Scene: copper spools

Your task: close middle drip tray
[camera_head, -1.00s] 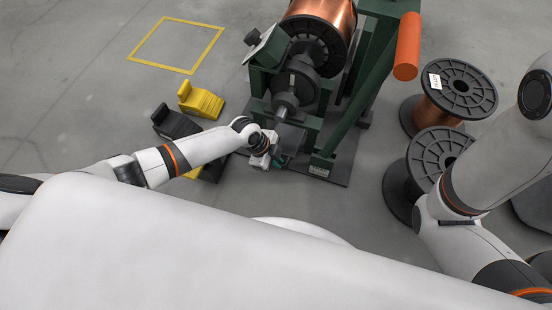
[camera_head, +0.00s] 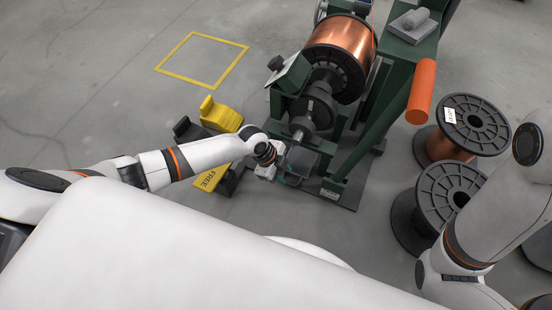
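My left gripper (camera_head: 279,172) reaches in from the left to the front of the green winding machine (camera_head: 357,160). It is at the near left edge of a dark grey tray (camera_head: 308,159), which sits low in the machine below the shaft. Whether this is the middle drip tray, and how far out it stands, I cannot tell. The gripper's fingers are small and partly hidden by its own wrist, so their opening does not show. My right arm is at the right edge, and its gripper is out of the picture.
A large copper spool (camera_head: 342,48) is mounted on the machine. Two black-flanged spools (camera_head: 474,125) and (camera_head: 447,196) stand on the floor at right. Yellow (camera_head: 222,115) and black wedge blocks lie left of the machine. A yellow floor square (camera_head: 203,60) is empty.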

